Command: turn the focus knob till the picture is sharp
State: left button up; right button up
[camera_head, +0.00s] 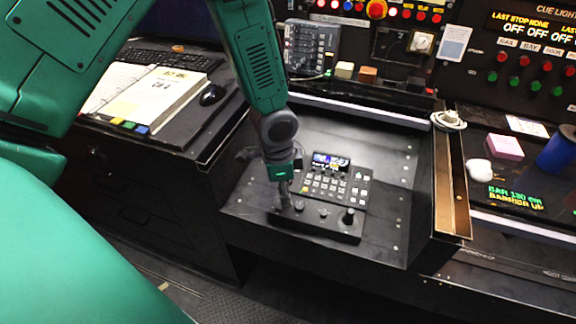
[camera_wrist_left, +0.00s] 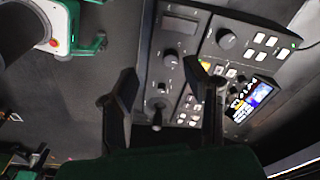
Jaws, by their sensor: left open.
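A low black control strip (camera_head: 330,226) lies at the front of the sloped desk, with small knobs (camera_head: 323,212) and a taller black stick (camera_head: 348,216). Which one is the focus knob cannot be read. Behind it is a keypad panel (camera_head: 350,188) with a small lit screen (camera_head: 330,161); its picture is too small to judge for sharpness. My left gripper (camera_head: 283,200) points down at the strip's left end. In the left wrist view its open fingers (camera_wrist_left: 160,80) stand apart over the strip, with a round knob (camera_wrist_left: 171,58) beyond their tips. Contact cannot be told. My right gripper is not seen.
An open binder (camera_head: 145,95), a keyboard (camera_head: 172,58) and a mouse (camera_head: 212,95) lie on the left desk. A telephone (camera_head: 310,47) and button panels stand behind. A pink block (camera_head: 505,147) and blue cup (camera_head: 557,150) are at right. The sloped desk right of the strip is bare.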

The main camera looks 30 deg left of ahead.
pick_arm(q)
jog(key=w+a+r+m+y, duration=0.1)
jog(key=w+a+r+m, duration=0.25)
jog(key=w+r, duration=0.3)
jog(key=shift+n+t, duration=0.3)
jog(key=shift+n, duration=0.15)
jog(key=f, duration=0.4)
jog(key=w+f, duration=0.1)
jog(key=f, duration=0.3)
jog(key=a+f, duration=0.1)
jog(key=f, duration=0.4)
jog(key=shift+w, duration=0.15)
jog(key=shift+r, duration=0.1)
grip_shut()
